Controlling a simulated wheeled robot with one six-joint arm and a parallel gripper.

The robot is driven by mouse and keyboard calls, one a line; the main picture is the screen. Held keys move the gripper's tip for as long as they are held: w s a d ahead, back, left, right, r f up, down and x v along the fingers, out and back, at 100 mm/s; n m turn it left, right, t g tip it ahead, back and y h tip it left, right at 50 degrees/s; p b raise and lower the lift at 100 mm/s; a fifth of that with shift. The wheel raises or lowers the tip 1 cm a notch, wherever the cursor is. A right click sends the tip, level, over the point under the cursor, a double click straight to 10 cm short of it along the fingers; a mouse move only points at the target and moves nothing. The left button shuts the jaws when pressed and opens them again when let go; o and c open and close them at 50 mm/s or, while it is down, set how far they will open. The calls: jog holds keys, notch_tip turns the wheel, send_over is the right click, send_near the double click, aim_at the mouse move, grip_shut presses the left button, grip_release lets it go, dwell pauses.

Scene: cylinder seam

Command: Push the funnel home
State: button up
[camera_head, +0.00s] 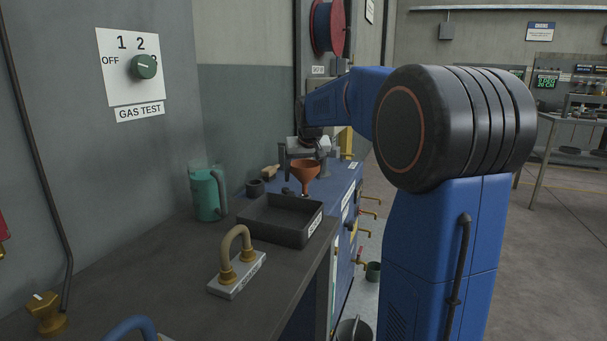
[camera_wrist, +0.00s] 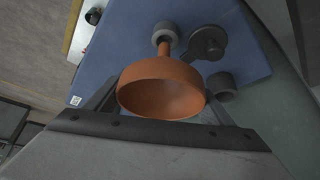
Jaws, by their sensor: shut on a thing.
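An orange funnel (camera_head: 306,174) hangs upright below my gripper (camera_head: 303,153), over the far blue bench top. In the wrist view the funnel (camera_wrist: 160,76) sits between the two dark fingers of my gripper (camera_wrist: 161,92), which are shut on its bowl. Its narrow spout points at a grey ring-shaped neck (camera_wrist: 165,32) on the blue top. The spout's end meets or overlaps the neck in this view; I cannot tell how deep it sits. A dark round cap (camera_wrist: 208,42) on a short link lies beside the neck.
A short grey cylinder (camera_wrist: 221,84) stands close to the funnel. A black tray (camera_head: 280,222), a teal jug (camera_head: 207,194) and a block with a looped hose (camera_head: 236,279) stand on the nearer dark bench. A wall runs along the left. Brass taps (camera_head: 370,213) stick out on the right.

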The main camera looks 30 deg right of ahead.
aim_at(304, 183)
jog(key=shift+f, duration=1.95)
dwell(1.4)
jog(key=o, duration=1.1)
jog(key=v, duration=1.7)
jog(key=shift+a+r, duration=0.1)
jog(key=shift+r, duration=0.1)
